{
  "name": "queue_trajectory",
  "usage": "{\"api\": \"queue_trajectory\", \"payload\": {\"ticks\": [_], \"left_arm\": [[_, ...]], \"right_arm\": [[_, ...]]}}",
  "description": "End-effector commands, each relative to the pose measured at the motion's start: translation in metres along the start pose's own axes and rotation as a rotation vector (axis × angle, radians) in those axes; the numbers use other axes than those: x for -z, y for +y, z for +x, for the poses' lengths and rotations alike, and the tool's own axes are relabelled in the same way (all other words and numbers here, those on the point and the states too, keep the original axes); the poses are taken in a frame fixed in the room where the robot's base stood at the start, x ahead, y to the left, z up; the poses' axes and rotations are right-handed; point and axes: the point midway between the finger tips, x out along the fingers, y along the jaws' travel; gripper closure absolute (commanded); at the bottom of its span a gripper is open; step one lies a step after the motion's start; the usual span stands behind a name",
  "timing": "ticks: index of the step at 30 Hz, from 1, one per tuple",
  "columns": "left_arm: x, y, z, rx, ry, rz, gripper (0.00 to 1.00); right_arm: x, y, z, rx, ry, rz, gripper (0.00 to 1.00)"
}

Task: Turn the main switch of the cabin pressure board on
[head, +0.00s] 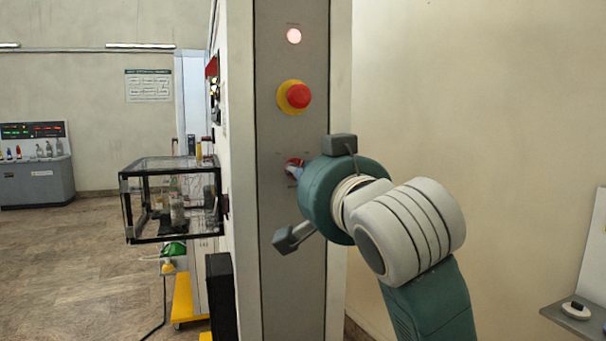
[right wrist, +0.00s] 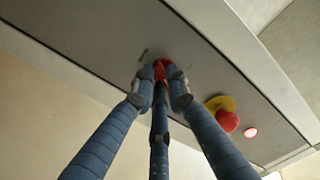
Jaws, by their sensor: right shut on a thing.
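The cabin pressure board's grey panel (head: 285,225) stands upright on the narrow end of a pale cabinet. The red main switch (head: 294,163) sits on it below the red mushroom button, mostly hidden behind my right gripper (head: 296,170). In the right wrist view the red switch (right wrist: 160,70) shows between the fingertips of my right gripper (right wrist: 162,82). The fingers are closed around it and touch it. The switch's exact angle is hidden by the fingers. My left gripper is not in view.
A red mushroom button (head: 299,95) on a yellow collar sits above the switch; it also shows in the right wrist view (right wrist: 227,121). A lit round lamp (head: 294,36) is above it. A clear box (head: 170,200) projects at left. Open floor lies further left.

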Motion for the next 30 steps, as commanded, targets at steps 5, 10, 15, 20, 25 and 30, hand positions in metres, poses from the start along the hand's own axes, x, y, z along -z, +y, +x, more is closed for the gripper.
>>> {"api": "queue_trajectory", "payload": {"ticks": [5,10,15,20,25,30], "left_arm": [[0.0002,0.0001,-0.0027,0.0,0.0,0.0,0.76],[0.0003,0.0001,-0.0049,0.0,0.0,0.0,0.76],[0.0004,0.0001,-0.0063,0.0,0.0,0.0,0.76],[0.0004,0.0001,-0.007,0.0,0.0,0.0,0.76],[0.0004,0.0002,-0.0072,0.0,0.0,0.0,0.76],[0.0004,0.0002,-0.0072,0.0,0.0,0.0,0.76]], "right_arm": [[-0.0006,-0.0009,-0.0001,0.001,-0.002,0.146,1.0],[-0.0007,-0.001,-0.0002,0.001,-0.001,0.253,1.0],[-0.0008,-0.0004,-0.0002,0.0,0.0,0.324,1.0],[-0.0009,-0.0006,-0.0003,0.0,0.001,0.36,1.0],[-0.0009,-0.0002,-0.0003,0.0,0.002,0.375,1.0],[-0.0008,-0.0001,-0.0003,0.0,0.002,0.376,1.0]]}}
